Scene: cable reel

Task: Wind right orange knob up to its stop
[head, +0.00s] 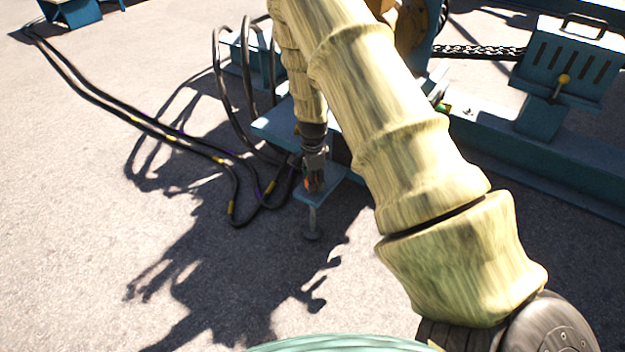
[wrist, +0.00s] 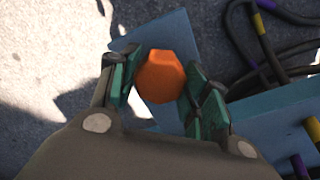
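The orange knob (wrist: 160,77) is a faceted piece above a small blue plate (wrist: 180,32) in the wrist view. My gripper (wrist: 163,82) has its dark green fingers on opposite sides of the knob, and they appear to press against it. In the head view my gripper (head: 313,180) points down over the small blue plate (head: 328,190), with a bit of the orange knob (head: 311,184) showing between its fingers. A grey screw foot (head: 312,222) hangs below the plate to the ground. Most of the knob is hidden by the fingers in the head view.
Black cables (head: 235,190) with yellow and purple bands lie left of the plate. Blue frame beams (head: 560,165) and a slotted blue box (head: 572,65) with a yellow-knobbed lever stand at the right. A chain (head: 480,52) runs to the reel.

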